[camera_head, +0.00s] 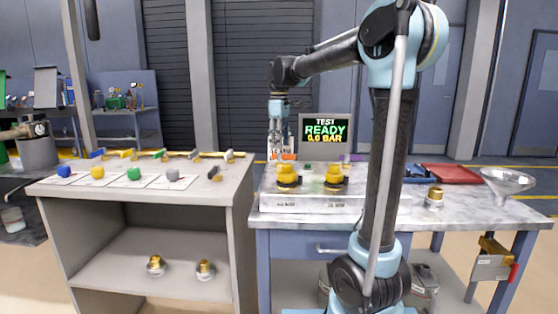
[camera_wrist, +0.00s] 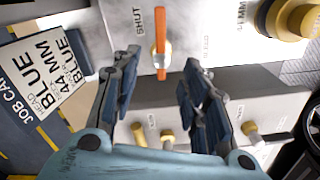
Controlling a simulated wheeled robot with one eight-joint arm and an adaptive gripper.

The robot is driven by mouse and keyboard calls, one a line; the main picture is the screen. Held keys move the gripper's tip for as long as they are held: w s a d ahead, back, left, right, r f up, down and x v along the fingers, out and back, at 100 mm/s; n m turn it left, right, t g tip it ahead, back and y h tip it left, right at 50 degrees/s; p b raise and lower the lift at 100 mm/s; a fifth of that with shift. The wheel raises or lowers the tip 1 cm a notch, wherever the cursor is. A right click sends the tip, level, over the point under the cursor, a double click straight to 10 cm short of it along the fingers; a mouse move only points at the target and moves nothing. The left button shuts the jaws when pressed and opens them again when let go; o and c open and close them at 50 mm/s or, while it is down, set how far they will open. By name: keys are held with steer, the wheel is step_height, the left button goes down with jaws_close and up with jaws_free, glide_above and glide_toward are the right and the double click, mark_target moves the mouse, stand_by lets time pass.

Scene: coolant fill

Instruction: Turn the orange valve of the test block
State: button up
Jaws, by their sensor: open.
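The orange valve (camera_wrist: 161,44) shows in the wrist view as a narrow bar on a brass stem, standing vertical in the picture. It lies beside the printed word SHUT on the pale top of the test block (camera_wrist: 205,55). My gripper (camera_wrist: 160,68) is open and empty. Its two dark fingers lie left and right of the lower part of the bar, with clear gaps on both sides; contact is not visible. In the head view, my gripper (camera_head: 280,142) points down over the back left of the test block (camera_head: 300,203), and a bit of orange shows at its tips.
Two yellow-topped brass fittings (camera_head: 287,177) stand on the block in front of my gripper. A screen (camera_head: 325,131) behind reads TEST READY 0.0 BAR. A job card (camera_wrist: 45,75) reads BLUE 44 MM. A funnel (camera_head: 508,181) and red tray (camera_head: 450,174) lie at right.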

mark_target(279, 159)
steer(key=shift+f, duration=3.6)
